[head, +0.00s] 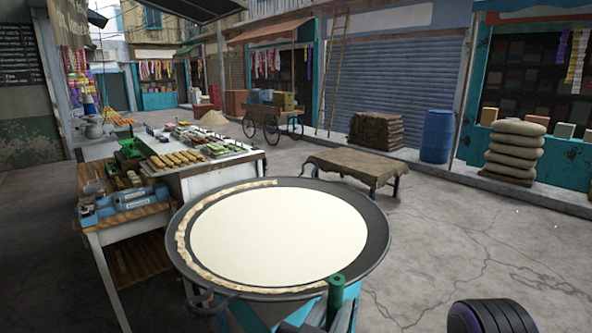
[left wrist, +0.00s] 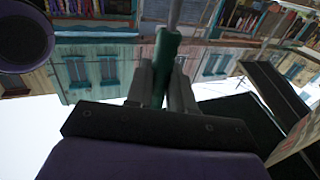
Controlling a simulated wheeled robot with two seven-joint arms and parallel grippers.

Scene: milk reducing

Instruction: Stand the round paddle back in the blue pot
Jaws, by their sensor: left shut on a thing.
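My left gripper (head: 338,312) is at the bottom of the head view, by the near rim of the big round pan. It is shut on a green handle (head: 336,290), taken here as the round paddle's. In the left wrist view the green handle (left wrist: 164,62) stands between the two grey fingers, and a thin grey rod (left wrist: 175,12) runs on from it. The paddle's round end does not show in either view. I cannot make out the blue pot with certainty; a small blue shape (head: 90,104) shows at the far left. My right gripper is not in view.
The wide dark pan (head: 378,235) holds pale liquid, with a browned strip along its left edge. A cloth-covered bench (head: 352,165) stands behind the pan.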

